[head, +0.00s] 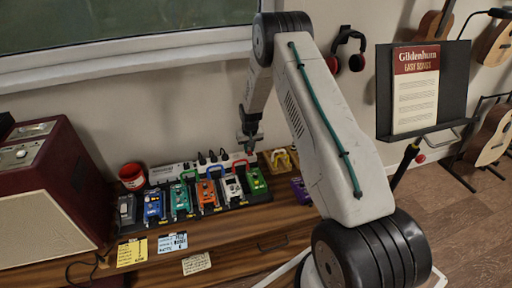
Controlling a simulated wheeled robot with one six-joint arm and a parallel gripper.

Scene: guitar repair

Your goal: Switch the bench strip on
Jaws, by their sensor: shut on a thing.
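The bench strip (172,170) is a long pale power strip behind the row of pedals, on the bench against the wall. Several black plugs stand in it toward its right part. My gripper (248,149) points down at the strip's right end. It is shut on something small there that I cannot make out. My fingers cover that end, so I cannot see a switch or whether it is on. I cannot tell whether the fingers touch the strip.
Several coloured pedals, including a blue one (154,206), stand on a dark board in front of the strip. A red amplifier (50,190) is at left, beside a red cup (132,177). A music stand (424,90) is at right.

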